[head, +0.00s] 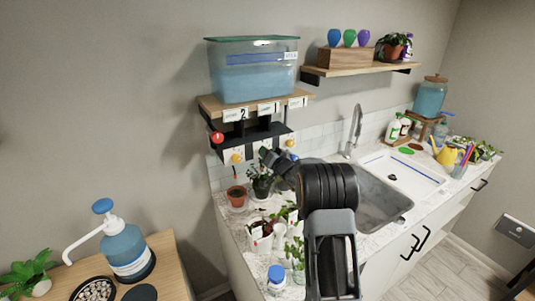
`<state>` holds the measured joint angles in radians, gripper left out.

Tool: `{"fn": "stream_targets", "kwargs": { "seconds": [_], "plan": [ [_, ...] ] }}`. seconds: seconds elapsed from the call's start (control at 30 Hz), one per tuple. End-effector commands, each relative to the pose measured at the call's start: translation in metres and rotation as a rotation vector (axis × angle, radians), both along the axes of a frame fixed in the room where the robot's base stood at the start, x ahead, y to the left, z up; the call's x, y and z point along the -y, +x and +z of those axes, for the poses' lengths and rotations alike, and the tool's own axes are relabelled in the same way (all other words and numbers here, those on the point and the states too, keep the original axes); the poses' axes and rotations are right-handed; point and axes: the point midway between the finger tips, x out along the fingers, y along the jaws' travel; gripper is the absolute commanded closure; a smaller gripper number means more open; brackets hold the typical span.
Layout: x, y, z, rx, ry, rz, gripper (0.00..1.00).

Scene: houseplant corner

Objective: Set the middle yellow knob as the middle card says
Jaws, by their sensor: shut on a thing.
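The clear tank (254,78) of blue water sits on a wooden shelf (207,103). Three white cards hang on the shelf's front edge. The middle card (268,108) seems to show a 1, but its print is small. The left yellow knob (237,157) and the right yellow knob (290,142) show below the black rail. My gripper (267,155) reaches up to the place between them and is shut on the middle yellow knob, which it mostly hides. I cannot read that knob's setting.
A red knob (217,138) is at the rail's left end. Potted plants stand below on the counter, among them a small terracotta pot (237,196) and a white pot (259,237). The sink (382,200) and tap (354,130) are to the right.

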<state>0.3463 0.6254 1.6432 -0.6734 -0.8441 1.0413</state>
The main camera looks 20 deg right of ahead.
Motion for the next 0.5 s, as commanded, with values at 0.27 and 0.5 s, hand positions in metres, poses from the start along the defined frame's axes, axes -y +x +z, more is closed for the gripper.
{"fn": "stream_targets", "kwargs": {
  "seconds": [0.27,0.5],
  "plan": [
    [-0.0001,0.0000,-0.0001,0.000,-0.001,0.000,0.42],
    [0.0000,-0.0002,0.0000,0.000,-0.001,0.000,0.39]
  ]
}}
